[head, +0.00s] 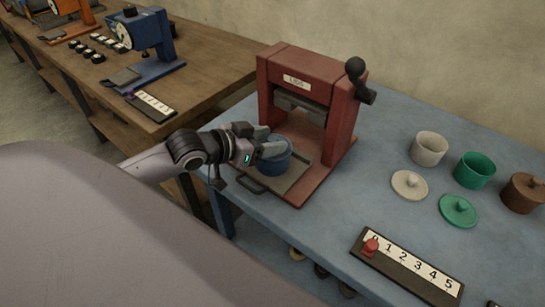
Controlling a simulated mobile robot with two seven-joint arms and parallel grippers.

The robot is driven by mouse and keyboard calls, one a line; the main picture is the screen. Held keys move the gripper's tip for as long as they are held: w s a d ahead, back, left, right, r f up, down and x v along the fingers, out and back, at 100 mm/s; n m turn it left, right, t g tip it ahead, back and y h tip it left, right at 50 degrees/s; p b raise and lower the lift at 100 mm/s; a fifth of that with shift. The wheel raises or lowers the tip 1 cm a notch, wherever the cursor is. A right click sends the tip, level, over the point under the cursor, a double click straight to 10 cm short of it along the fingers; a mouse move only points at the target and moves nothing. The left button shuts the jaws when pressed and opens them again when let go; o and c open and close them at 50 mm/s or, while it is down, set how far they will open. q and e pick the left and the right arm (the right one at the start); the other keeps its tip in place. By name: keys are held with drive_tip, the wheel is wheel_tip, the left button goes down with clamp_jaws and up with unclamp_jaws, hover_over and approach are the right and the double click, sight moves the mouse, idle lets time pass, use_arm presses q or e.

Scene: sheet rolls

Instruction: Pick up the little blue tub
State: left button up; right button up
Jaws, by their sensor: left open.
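The little blue tub (275,163) stands on the grey tray (293,183) at the front of the red press (342,125). My left gripper (268,143) is at the tub's upper left rim, with its fingers over or beside the rim. It is open. I cannot tell whether the fingers touch the tub. The fingers hide part of the tub's rim and opening. My right gripper is not in view.
White (429,149), green (474,171) and brown (523,193) tubs stand at the right, with loose lids in front. A numbered strip (405,264) lies near the table's front edge. The blue tabletop (350,200) is clear between them. The press frame rises behind the tub.

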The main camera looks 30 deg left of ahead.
use_arm(q)
clamp_jaws()
drive_tip(key=shift+w, duration=0.1)
drive_tip(key=shift+r, duration=0.1)
